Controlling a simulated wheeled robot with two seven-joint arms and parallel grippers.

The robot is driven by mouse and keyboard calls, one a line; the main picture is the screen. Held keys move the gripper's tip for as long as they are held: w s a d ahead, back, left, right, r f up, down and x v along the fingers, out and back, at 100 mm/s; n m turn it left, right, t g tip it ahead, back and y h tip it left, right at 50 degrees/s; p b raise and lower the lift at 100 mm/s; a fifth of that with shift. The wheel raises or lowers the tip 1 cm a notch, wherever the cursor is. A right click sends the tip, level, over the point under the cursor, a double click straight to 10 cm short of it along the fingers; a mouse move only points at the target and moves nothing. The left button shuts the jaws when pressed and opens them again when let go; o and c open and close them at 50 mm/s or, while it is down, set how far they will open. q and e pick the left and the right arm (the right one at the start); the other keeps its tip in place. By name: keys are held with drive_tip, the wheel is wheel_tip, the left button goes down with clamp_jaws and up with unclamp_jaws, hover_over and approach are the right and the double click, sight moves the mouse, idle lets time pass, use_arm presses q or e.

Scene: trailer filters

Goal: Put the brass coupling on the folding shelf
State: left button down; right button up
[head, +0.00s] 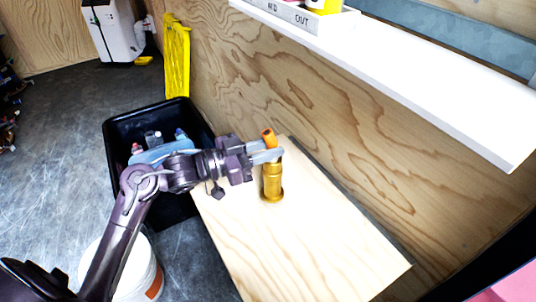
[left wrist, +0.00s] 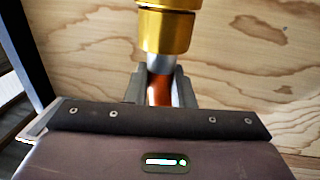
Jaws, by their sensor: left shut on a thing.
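The brass coupling (head: 272,185) is a gold cylinder with an orange end at the top, upright in the head view. Its gold body (left wrist: 167,30) also shows in the left wrist view, with a silver neck and orange part nearer my gripper. My left gripper (head: 267,156) is shut on the coupling near its top, and its fingers (left wrist: 155,85) flank the neck in the left wrist view. The folding shelf (head: 320,245) is a pale wooden board by the plywood wall. The coupling's lower end is over or on its far part; I cannot tell whether it touches. My right gripper is not in view.
A black bin (head: 118,130) with bottles stands left of the shelf, beneath my left arm. A white bucket (head: 145,270) is at the lower left. A white wall shelf (head: 430,85) juts out above right. The shelf's near part is bare.

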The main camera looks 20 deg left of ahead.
use_arm(q)
drive_tip(key=shift+f, duration=0.75)
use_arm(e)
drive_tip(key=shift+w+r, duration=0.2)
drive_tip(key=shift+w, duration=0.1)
use_arm(q)
drive_tip(key=shift+f, duration=0.15)
drive_tip(key=c, duration=1.2)
unclamp_jaws()
drive_tip(key=shift+c, duration=0.2)
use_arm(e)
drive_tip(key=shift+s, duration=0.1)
use_arm(q)
drive_tip(key=shift+s+a, duration=0.1)
drive_tip(key=shift+a, duration=0.05)
drive_tip(key=v, duration=1.1)
drive_tip(key=shift+s+a+r, duration=0.25)
